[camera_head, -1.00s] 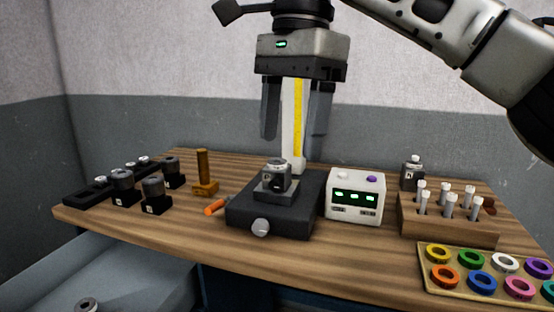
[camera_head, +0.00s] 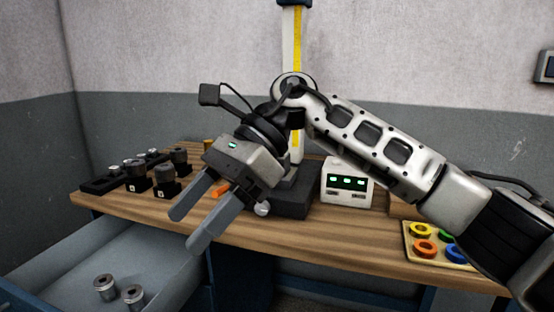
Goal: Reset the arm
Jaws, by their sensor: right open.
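My right arm reaches in from the right across the bench. Its gripper (camera_head: 192,228) hangs in front of the bench's front edge, fingers pointing down and left. The two grey fingers are apart with nothing between them. The gripper and wrist hide most of the dark measuring stand (camera_head: 291,205) and whatever sits on its base. My left gripper is not in view.
The wooden bench (camera_head: 260,237) holds dark holders with metal parts (camera_head: 137,176) at left, a white display box (camera_head: 346,182), and a tray of coloured rings (camera_head: 414,258) at right. An open drawer (camera_head: 60,268) at lower left holds metal parts (camera_head: 105,287).

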